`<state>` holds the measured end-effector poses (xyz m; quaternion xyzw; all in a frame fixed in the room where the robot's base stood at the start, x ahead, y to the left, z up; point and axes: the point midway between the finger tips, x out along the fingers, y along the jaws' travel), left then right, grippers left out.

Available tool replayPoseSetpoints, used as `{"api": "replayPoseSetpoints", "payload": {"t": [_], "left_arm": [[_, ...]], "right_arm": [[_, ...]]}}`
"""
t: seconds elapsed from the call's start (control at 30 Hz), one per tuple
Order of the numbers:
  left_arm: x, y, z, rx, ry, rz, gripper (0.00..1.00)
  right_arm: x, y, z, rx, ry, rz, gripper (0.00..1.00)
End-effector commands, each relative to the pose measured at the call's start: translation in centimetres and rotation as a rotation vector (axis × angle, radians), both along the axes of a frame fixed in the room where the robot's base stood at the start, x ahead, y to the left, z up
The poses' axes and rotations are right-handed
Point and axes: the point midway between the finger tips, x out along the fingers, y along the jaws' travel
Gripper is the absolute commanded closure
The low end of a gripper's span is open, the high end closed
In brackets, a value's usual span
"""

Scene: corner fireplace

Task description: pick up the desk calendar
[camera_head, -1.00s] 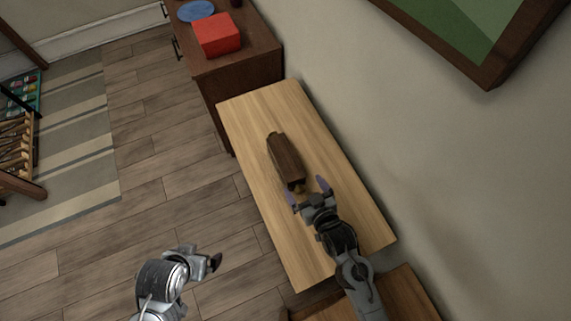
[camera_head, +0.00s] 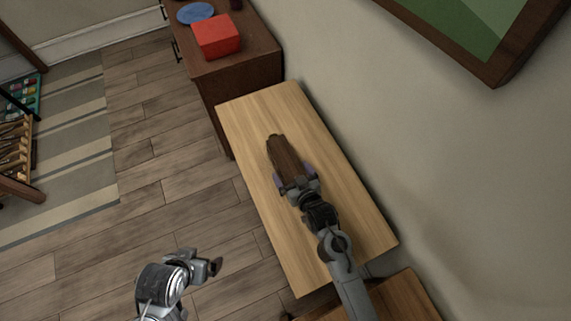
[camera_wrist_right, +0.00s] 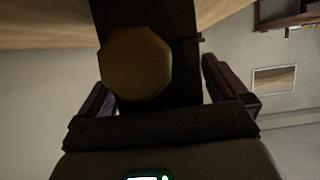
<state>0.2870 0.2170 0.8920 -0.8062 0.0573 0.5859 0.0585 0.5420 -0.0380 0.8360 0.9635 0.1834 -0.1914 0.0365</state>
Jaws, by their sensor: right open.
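The desk calendar (camera_head: 285,153) is a dark brown wooden block lying on the light wood table. In the right wrist view its dark body (camera_wrist_right: 150,20) fills the top middle, with a tan eight-sided knob (camera_wrist_right: 136,63) facing the camera. My right gripper (camera_head: 294,177) is open, with its fingers on either side of the calendar's near end. In the right wrist view the two fingers (camera_wrist_right: 160,92) stand left and right of the block, with a gap visible at the right. My left gripper (camera_head: 212,267) hangs over the floor at the lower left, away from the table; its jaw gap is unclear.
The light wood table (camera_head: 245,115) is otherwise bare. A dark brown cabinet (camera_head: 245,75) beyond it bears a red box (camera_head: 216,37) and a blue plate (camera_head: 195,12). The wall (camera_head: 440,170) runs along the table's right side. A brown wooden surface (camera_head: 400,300) is at the bottom.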

Motion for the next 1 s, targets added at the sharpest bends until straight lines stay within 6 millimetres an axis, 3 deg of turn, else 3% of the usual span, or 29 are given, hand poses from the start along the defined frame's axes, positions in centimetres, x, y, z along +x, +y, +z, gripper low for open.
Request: {"api": "replayPoseSetpoints", "payload": {"t": [0.17, 0.57, 1.0], "left_arm": [[0.00, 0.05, 0.01, 0.002, 0.000, -0.001, 0.00], [-0.02, 0.31, -0.04, 0.014, 0.000, -0.009, 0.00], [-0.01, 0.18, 0.23, 0.008, 0.000, -0.005, 0.00]], "right_arm": [[-0.02, -0.01, 0.02, 0.000, 0.000, 0.000, 0.03], [-0.04, -0.02, 0.00, 0.000, 0.001, 0.000, 0.63], [0.00, 0.02, 0.95, 0.000, -0.002, 0.000, 0.63]]}}
